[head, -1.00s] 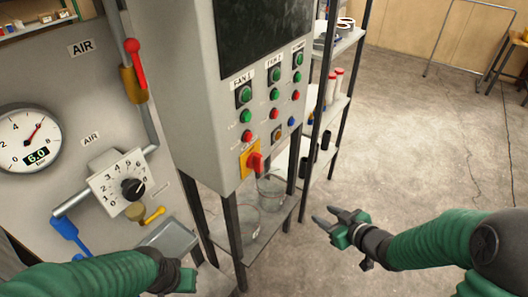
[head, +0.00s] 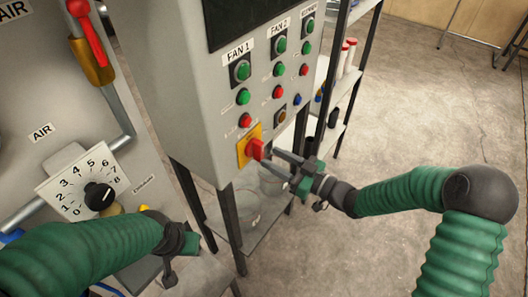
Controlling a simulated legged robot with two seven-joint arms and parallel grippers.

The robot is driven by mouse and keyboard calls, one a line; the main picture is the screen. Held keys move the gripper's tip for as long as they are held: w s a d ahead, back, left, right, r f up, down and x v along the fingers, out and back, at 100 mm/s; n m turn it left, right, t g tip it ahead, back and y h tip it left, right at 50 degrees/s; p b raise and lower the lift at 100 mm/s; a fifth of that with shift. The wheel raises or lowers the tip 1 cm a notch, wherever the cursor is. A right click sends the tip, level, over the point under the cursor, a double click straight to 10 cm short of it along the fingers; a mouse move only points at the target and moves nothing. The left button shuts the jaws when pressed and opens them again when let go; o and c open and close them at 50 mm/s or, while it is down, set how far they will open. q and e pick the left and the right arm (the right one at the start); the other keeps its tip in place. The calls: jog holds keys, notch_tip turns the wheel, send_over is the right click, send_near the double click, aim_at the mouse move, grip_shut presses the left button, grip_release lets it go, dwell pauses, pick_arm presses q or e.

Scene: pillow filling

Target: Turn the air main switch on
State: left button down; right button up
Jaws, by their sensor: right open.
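A red rotary switch (head: 256,150) on a yellow plate (head: 242,156) sits at the lower corner of the grey control cabinet's front. My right gripper (head: 272,160) is open, its two fingers pointing left at the red switch, with the tips close beside it; I cannot tell whether they touch it. A red-handled lever (head: 88,32) on a brass valve stands on the pipe at upper left, near an AIR label (head: 42,133). My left gripper (head: 178,244) is low at the left, seen from behind; its fingers are not clear.
The cabinet front carries labelled rows of green and red buttons (head: 242,97) and a dark screen (head: 250,15). A numbered dial (head: 98,194) is on the left panel. A shelf rack (head: 338,105) stands behind the cabinet.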

aim_at(263, 153)
jog(key=x, duration=0.2)
jog(key=shift+a+r, duration=0.2)
jog(key=shift+a, duration=0.25)
jog(key=shift+w+a+f, duration=0.1)
jog(key=shift+w+a, duration=0.35)
jog(key=shift+a, duration=0.05)
jog(key=shift+s+d, duration=0.1)
grip_shut()
